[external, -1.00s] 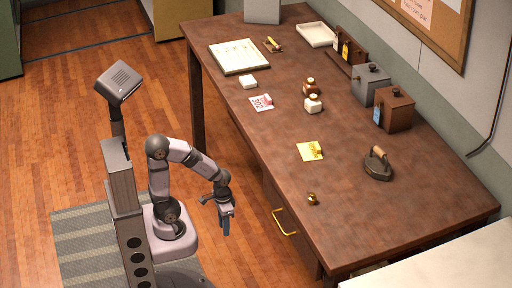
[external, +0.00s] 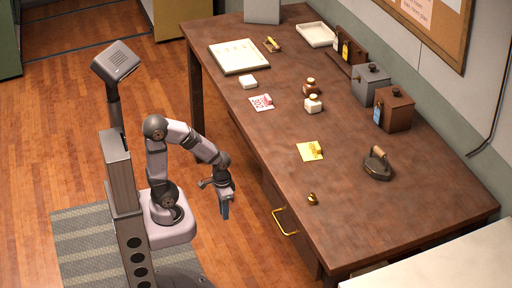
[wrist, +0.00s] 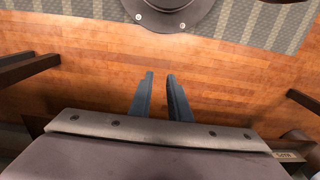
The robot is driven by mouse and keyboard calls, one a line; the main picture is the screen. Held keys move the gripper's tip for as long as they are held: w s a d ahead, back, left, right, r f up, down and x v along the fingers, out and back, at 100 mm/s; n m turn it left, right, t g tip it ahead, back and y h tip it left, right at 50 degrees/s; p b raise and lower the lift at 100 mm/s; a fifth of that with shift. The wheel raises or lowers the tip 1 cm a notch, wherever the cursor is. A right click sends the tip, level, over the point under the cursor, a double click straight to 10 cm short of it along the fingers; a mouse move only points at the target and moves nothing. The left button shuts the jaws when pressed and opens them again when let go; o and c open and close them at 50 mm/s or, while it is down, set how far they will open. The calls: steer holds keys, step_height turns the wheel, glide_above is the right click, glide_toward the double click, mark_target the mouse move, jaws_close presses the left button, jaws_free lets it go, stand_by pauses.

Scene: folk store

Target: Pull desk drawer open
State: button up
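The brown wooden desk (external: 240,130) stands to the right of my arm in the external view. Its drawer front (external: 272,203) faces my arm and shows no visible gap. A brass handle (external: 285,222) sits on that front. My gripper (external: 226,214) hangs to the left of the handle, pointing down, clear of the desk and touching nothing. In the wrist view my gripper's two dark fingers (wrist: 160,75) are apart with bare floor between them. The handle cannot be made out there.
A brass knob-like object (external: 312,199), a yellow note (external: 310,151) and a flat iron (external: 378,164) lie on the desktop. A pale surface (external: 440,265) stands at the lower right. The wooden floor (external: 75,150) is free around me, with a grey rug (external: 85,235) beneath.

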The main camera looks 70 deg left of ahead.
steer(key=w+a+r+n+t+p, duration=0.1)
steer(key=w+a+r+t+p, duration=0.1)
steer(key=w+r+p, duration=0.5)
steer(key=n+t+h+p, duration=0.3)
steer(key=n+h+p, duration=0.6)
steer(key=h+p, duration=0.75)
glide_toward(279, 224)
steer(key=shift+w+d+r+y+p, duration=0.1)
steer(key=shift+w+d+y+p, duration=0.15)
steer(key=shift+d+y+p, duration=0.2)
steer(key=shift+w+d+y+p, duration=0.2)
steer(key=shift+d+y+p, duration=0.2)
steer(key=shift+d, duration=0.2)
steer(key=shift+p+x, duration=0.3)
steer(key=shift+x, duration=3.35)
steer(key=shift+c, duration=0.3)
